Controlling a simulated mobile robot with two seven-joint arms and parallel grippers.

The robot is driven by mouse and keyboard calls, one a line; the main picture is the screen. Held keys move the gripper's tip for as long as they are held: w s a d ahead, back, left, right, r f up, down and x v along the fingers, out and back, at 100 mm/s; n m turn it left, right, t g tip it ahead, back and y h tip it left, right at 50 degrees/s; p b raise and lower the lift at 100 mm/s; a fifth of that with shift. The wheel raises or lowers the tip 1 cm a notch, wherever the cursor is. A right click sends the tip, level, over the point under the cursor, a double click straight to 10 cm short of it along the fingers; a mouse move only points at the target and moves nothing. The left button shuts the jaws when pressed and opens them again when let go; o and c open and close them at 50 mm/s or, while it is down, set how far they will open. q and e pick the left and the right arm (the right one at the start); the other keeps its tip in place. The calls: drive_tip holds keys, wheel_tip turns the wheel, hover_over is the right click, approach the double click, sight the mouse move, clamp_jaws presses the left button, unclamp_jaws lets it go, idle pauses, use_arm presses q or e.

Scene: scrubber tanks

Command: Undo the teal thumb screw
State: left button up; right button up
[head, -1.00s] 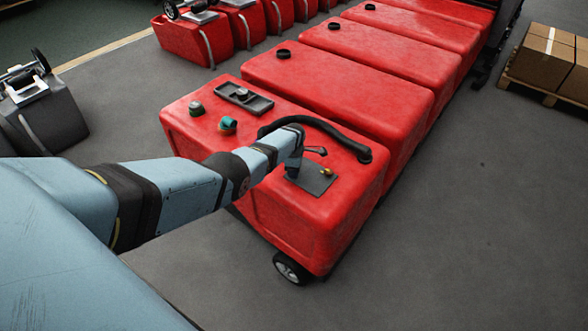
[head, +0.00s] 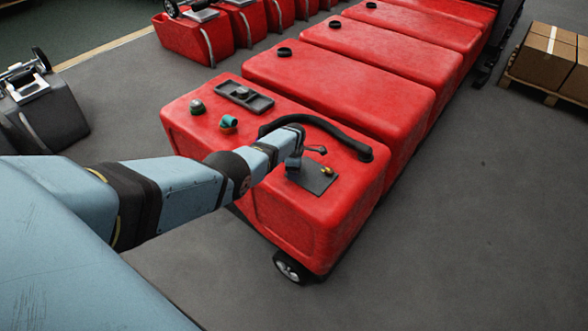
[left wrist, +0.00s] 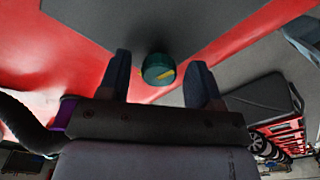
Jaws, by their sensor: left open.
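The teal thumb screw (left wrist: 157,68) shows in the left wrist view as a round, dark teal knob with a yellow mark. It stands at a dark grey plate, which shows in the head view (head: 318,178) on top of the nearest red tank (head: 200,140). My left gripper (left wrist: 158,78) is open, with one finger on each side of the knob and a visible gap to both. In the head view, my left gripper (head: 294,162) points down over the plate and hides the knob. My right gripper is not in view.
A black hose (head: 330,128) arches over the tank top close behind my left gripper. A small brass fitting (head: 327,170) sits on the plate, to the right. A teal fitting (head: 229,121) and a black tray (head: 244,96) are farther left.

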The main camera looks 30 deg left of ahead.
use_arm(q)
drive_tip(key=shift+r+p, duration=0.35)
drive_tip(key=shift+r, duration=0.15)
wheel_tip(320, 180, up, 5)
drive_tip(key=p, duration=0.2)
drive_tip(key=shift+f+p, duration=0.1)
drive_tip(key=shift+p, duration=0.25)
wheel_tip(320, 180, up, 8)
drive_tip(key=shift+p, duration=0.35)
